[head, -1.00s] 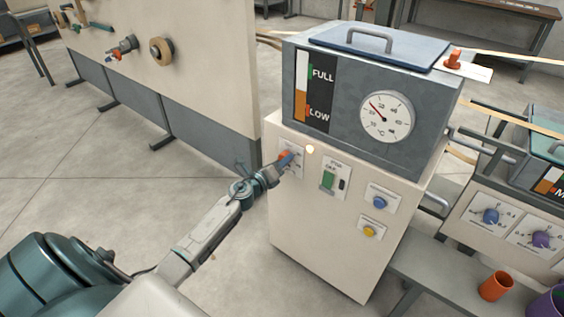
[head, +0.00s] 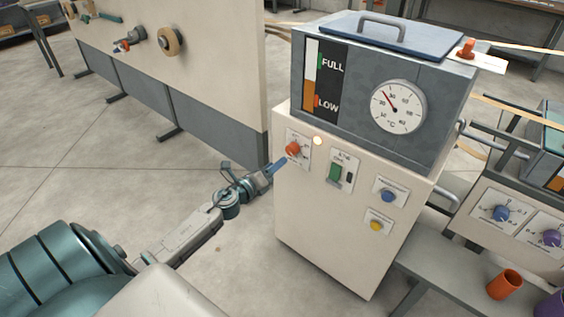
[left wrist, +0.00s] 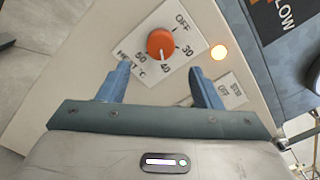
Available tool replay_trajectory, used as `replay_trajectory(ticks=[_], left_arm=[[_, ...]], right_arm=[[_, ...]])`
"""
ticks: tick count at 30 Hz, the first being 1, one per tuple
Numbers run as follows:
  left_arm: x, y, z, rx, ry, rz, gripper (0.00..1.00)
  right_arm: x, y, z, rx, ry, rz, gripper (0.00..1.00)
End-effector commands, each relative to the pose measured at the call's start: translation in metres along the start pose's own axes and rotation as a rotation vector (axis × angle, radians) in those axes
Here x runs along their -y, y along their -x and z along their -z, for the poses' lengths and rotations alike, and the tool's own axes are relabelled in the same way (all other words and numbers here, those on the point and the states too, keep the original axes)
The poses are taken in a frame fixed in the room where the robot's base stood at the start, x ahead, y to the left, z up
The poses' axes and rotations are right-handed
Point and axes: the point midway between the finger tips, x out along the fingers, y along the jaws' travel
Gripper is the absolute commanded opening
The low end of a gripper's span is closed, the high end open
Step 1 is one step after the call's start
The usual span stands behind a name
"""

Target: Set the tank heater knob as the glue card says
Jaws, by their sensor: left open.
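The orange tank heater knob (head: 292,149) is on the upper left of the cream cabinet front. In the left wrist view the knob (left wrist: 161,43) sits on a white plate marked OFF, 30, 40, 50 and HEAT °C. Its pale mark points down toward the 40. My left gripper (head: 276,167) is open, backed off to the lower left of the knob. In the left wrist view the open blue fingers (left wrist: 159,67) are apart, with the knob beyond their tips and nothing between them. I cannot make out a glue card. My right gripper is not in view.
The grey tank (head: 368,145) has a FULL/LOW level strip and a round °C dial (head: 398,106). A lit lamp (head: 317,141), green switch (head: 336,173), blue knob (head: 388,196) and yellow knob (head: 377,226) share the cabinet front. Open floor lies left of the cabinet.

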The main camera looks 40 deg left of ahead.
Motion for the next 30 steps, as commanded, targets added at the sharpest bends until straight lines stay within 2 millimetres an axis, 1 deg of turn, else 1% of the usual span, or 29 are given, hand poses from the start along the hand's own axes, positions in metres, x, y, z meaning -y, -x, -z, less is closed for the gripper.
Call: replay_trajectory(ticks=[1,3,9,26,28,30], left_arm=[[-0.004,0.008,0.003,-0.002,-0.003,0.0,0.59],[-0.003,0.016,0.003,-0.001,-0.003,0.0,0.59],[-0.001,0.027,0.001,-0.001,0.0,0.0,0.59],[0.0,0.028,0.0,0.0,0.001,0.0,0.59],[0.001,0.03,0.002,0.007,0.022,-0.005,0.59],[0.004,0.035,0.004,0.034,0.093,-0.023,0.59]], right_arm=[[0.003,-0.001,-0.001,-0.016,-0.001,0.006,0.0],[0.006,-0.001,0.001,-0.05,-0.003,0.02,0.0],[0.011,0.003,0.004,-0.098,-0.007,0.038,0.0],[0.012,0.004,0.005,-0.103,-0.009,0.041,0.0],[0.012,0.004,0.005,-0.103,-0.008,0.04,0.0],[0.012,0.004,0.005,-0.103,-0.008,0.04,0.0]])
